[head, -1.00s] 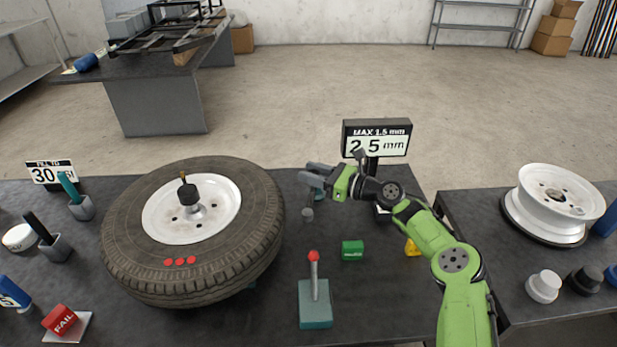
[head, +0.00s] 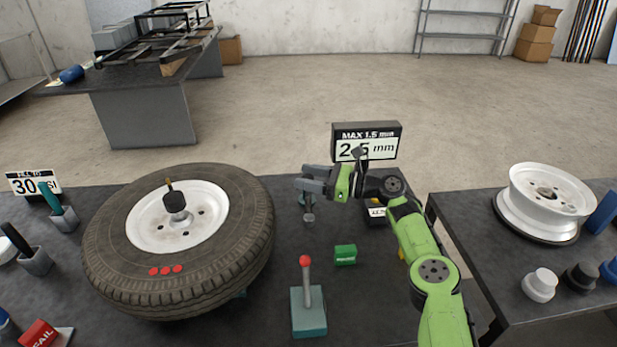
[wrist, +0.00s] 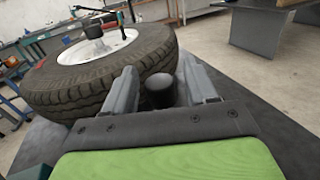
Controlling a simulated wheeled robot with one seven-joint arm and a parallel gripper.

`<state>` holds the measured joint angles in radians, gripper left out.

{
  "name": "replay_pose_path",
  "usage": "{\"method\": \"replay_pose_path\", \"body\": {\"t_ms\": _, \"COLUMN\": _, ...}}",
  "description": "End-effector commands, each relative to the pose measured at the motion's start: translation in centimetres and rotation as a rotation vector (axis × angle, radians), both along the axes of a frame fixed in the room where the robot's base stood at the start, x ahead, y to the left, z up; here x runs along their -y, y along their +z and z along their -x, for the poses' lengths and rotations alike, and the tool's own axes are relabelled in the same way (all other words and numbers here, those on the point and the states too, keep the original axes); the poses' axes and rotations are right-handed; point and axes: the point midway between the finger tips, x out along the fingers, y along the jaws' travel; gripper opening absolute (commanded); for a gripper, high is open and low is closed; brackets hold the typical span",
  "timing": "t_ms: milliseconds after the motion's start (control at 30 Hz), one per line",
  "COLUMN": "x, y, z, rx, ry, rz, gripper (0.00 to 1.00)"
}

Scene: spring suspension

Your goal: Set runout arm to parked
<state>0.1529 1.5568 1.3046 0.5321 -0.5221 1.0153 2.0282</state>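The runout sign (head: 366,142) reads 2.5 mm, max 1.5 mm, behind my gripper.
The tyre on its white wheel (head: 180,240) fills the table's left. A red-topped lever on a teal base (head: 309,312) and a green block (head: 345,255) stand in front of my gripper. A bare rim (head: 550,190) lies on the right-hand table.

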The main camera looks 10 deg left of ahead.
Motion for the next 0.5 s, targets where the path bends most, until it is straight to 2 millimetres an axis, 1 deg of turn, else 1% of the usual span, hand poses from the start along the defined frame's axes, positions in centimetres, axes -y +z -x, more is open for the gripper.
{"method": "replay_pose_path", "body": {"t_ms": 133, "x": 0.0, "y": 0.0, "z": 0.0, "rx": 0.000, "ry": 0.001, "rz": 0.001, "gripper": 0.57}}
{"method": "replay_pose_path", "body": {"t_ms": 233, "x": 1.1, "y": 0.0, "z": 0.1, "rx": -0.001, "ry": 0.000, "rz": 0.001, "gripper": 0.57}}
{"method": "replay_pose_path", "body": {"t_ms": 367, "x": 4.3, "y": 0.1, "z": 0.4, "rx": -0.002, "ry": -0.003, "rz": 0.000, "gripper": 0.57}}
{"method": "replay_pose_path", "body": {"t_ms": 500, "x": 8.3, "y": 0.2, "z": 0.9, "rx": -0.001, "ry": -0.003, "rz": -0.001, "gripper": 0.57}}
